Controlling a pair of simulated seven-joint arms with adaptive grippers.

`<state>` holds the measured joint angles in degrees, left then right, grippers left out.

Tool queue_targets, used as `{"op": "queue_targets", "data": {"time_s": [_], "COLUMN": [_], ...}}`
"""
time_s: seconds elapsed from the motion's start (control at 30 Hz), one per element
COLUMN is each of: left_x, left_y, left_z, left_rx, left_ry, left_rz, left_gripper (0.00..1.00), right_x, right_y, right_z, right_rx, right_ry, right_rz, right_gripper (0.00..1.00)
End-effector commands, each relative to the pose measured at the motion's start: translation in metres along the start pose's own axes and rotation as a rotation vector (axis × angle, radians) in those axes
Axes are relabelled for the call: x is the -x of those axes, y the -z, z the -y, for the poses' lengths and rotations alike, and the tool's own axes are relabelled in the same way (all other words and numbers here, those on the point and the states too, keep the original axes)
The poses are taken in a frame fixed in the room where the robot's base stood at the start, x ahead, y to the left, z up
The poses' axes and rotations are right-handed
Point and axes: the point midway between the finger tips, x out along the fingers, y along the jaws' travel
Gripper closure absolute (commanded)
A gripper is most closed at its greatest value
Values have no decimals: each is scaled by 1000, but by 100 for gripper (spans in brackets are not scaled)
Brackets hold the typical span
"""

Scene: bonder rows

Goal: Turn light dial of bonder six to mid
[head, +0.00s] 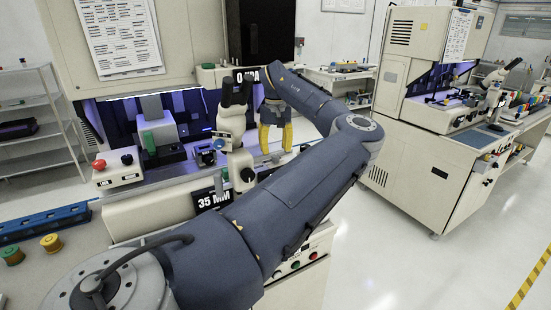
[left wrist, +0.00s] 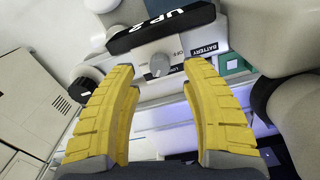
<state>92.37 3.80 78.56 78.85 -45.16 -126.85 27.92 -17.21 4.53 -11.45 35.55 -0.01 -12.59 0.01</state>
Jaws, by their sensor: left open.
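My left gripper (head: 276,146) has yellow fingers pointing down beside the microscope of the near bonder (head: 155,210). In the left wrist view its fingers are open and empty. A round grey dial (left wrist: 159,65) shows beyond and between the fingertips, apart from them. It sits on a light panel with labels that seem to read OFF and LOW, next to a BATTERY label. The exact pointer direction is too small to tell. No number marks this machine as bonder six. In the head view the dial is not clear behind my arm. My right gripper is not in view.
The microscope (head: 231,125) stands close beside the gripper. A red button box (head: 115,170) is at left. A second bonder (head: 425,110) stands across an aisle.

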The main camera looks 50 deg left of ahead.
Motion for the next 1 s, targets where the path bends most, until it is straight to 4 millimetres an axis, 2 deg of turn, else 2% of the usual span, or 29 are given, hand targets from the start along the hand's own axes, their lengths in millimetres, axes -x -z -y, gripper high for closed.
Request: {"op": "queue_targets", "data": {"time_s": [0.1, 0.3, 0.8, 1.0], "left_x": [-16, -33, -40, -39], "left_y": [0, 0, 0, 0], "left_z": [0, 0, 0, 0], "left_rx": [0, -1, -1, -1], "left_ry": [2, 1, 0, 0], "left_rz": [1, 1, 0, 0], "left_gripper": [53, 53, 52, 75], "right_x": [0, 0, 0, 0], "right_y": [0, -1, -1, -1], "right_z": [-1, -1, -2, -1], "right_rx": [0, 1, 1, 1], "right_ry": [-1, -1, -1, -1], "right_rz": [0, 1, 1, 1], "right_gripper": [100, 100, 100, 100]}}
